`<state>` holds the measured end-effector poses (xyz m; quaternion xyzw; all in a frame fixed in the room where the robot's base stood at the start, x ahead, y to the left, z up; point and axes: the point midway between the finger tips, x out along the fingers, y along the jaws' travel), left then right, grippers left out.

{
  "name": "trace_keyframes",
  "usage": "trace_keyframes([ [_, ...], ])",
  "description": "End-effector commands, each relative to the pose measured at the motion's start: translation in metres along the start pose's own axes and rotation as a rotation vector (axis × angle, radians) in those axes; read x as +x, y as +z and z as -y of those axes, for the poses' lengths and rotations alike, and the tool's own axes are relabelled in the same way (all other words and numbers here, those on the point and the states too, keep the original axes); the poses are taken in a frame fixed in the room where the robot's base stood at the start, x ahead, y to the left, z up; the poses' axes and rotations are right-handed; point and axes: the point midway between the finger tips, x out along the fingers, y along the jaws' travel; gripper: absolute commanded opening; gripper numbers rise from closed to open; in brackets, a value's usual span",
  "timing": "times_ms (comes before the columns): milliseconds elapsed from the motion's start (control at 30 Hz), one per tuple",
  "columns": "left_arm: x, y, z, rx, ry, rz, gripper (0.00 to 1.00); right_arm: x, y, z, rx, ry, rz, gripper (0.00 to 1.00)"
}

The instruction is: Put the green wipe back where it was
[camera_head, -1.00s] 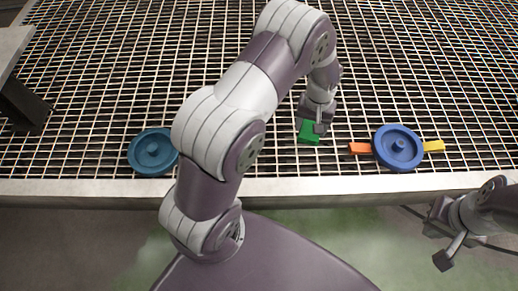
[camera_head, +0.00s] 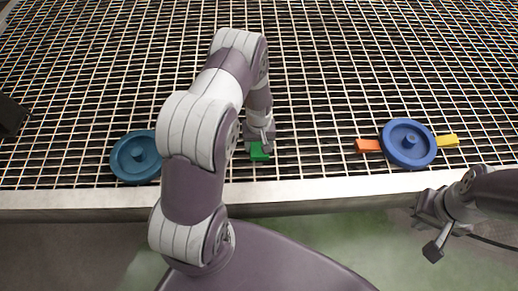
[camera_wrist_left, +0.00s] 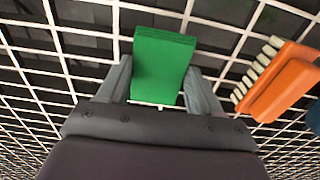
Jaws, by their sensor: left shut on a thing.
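The green wipe (camera_head: 259,151) is a small flat green block, held at the front part of the grating. My left gripper (camera_head: 260,141) is shut on it. In the left wrist view the wipe (camera_wrist_left: 163,65) stands between the two fingers (camera_wrist_left: 158,95). Whether it touches the grating is unclear. My right gripper (camera_head: 428,229) is at the lower right, in front of the grating's edge, its fingers apart and empty.
A teal round dish (camera_head: 135,157) with a centre knob lies left of the wipe. A blue round dish (camera_head: 408,143) lies right, between an orange piece (camera_head: 368,146) and a yellow piece (camera_head: 447,141). The wrist view shows bristles on the orange piece (camera_wrist_left: 285,90). Grating between is clear.

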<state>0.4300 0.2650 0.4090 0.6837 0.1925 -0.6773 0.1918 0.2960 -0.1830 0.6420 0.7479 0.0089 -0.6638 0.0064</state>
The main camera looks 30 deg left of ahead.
Motion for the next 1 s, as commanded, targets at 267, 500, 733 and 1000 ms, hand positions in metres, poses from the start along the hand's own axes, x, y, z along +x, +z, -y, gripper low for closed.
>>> trace_keyframes([
  [267,0.016,0.000,0.000,0.000,0.000,0.000,0.41,0.009,0.001,0.000,0.000,0.000,0.000,0.00],
  [500,0.019,0.000,0.000,0.000,0.000,0.001,0.90,0.010,0.001,0.000,0.000,0.000,0.000,0.00],
  [733,0.019,0.000,-0.001,0.000,0.000,0.001,0.90,0.010,0.001,0.000,0.000,0.000,0.000,0.00],
  [1000,-0.027,-0.001,-0.001,0.000,0.001,-0.002,0.90,-0.014,-0.002,0.000,0.000,0.000,0.000,0.00],
])
